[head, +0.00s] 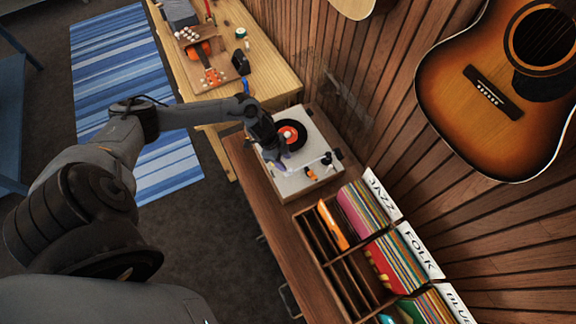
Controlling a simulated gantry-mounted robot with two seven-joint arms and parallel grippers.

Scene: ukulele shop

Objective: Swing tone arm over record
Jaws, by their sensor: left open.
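The white record player (318,136) stands on a brown wooden cabinet. A black record with an orange-red label (290,134) lies on its platter. My left arm reaches in from the left, and my left gripper (281,157) is over the record player's near left part, beside the record's edge. It is open, with nothing seen between its fingers. The tone arm is too small to make out clearly; small dark and orange parts (311,173) show at the player's right end. My gripper and wrist hide part of the player's left side. My right gripper is not in view.
A wooden crate (325,268) of records with JAZZ and FOLK dividers stands to the right of the player. A wooden workbench (275,80) with tools and a small ukulele is behind. A sunburst guitar (490,90) hangs on the slatted wall.

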